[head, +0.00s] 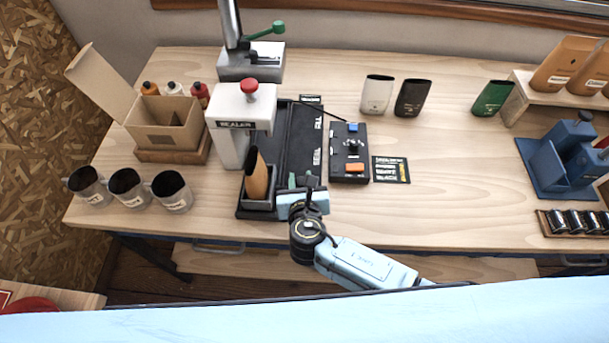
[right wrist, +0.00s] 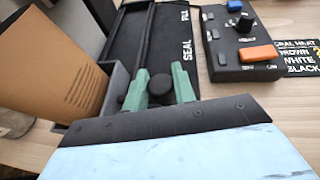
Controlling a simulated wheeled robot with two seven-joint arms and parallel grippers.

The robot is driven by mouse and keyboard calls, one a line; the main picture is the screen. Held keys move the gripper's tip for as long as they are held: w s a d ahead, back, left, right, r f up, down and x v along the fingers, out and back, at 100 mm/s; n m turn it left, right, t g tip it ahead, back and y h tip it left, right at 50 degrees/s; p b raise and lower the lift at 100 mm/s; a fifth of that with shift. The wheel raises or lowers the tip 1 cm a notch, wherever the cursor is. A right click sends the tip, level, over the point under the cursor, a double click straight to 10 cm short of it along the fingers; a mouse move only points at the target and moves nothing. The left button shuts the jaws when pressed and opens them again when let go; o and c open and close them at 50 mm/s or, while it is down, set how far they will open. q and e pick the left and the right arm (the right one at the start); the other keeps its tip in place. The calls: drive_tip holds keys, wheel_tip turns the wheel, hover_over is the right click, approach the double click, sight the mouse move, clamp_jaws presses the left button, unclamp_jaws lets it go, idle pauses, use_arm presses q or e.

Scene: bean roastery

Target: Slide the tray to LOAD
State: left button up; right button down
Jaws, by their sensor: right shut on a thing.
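The tray (head: 260,205) is a small dark grey box at the near end of a black slide track (head: 304,145), with a brown pouch (head: 257,175) standing tilted in it. My right gripper (head: 302,183) is at the tray's right side. In the right wrist view its green fingers (right wrist: 160,92) are shut on the tray's black knob (right wrist: 158,88); the tray's grey wall (right wrist: 117,88) and the pouch (right wrist: 62,72) are to their left. The track reads FILL farther back and SEAL nearer. No LOAD mark is readable. My left gripper is not in view.
The white sealer (head: 238,130) with a red knob stands left of the track. A control box (head: 349,165) with blue and orange buttons is to the right. Several grey cups (head: 127,187) and an open cardboard box (head: 165,125) are at left.

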drive_tip(key=shift+s+f, duration=0.1)
drive_tip(key=shift+s, duration=0.05)
drive_tip(key=c, duration=1.6)
unclamp_jaws()
drive_tip(key=shift+a, duration=0.1)
drive_tip(key=o, duration=0.4)
drive_tip(key=shift+s, duration=0.15)
drive_tip(key=shift+o, duration=0.2)
drive_tip(key=p+v, duration=0.1)
drive_tip(key=v, duration=1.2)
drive_tip(key=shift+r, duration=0.2)
